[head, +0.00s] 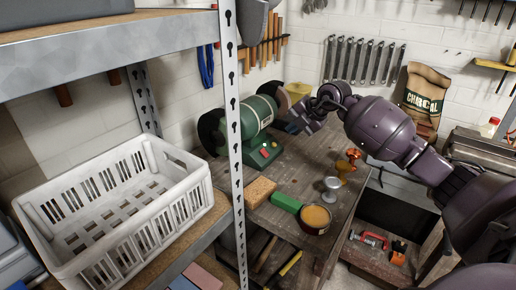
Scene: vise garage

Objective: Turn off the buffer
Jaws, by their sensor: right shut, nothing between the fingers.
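My right gripper (296,126) is shut and empty. It hangs above the bench, just right of the buffer's base and below the pale wheel, apart from the buttons in the picture. I cannot tell whether it touches the buffer. My left gripper is out of view.
A metal shelf post (233,150) stands in front of the bench's left side. A white crate (185,190) sits on the shelf at left. A sponge (260,192), a green block (286,202), a round tin (316,218) and a silver goblet (331,188) stand along the bench front.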

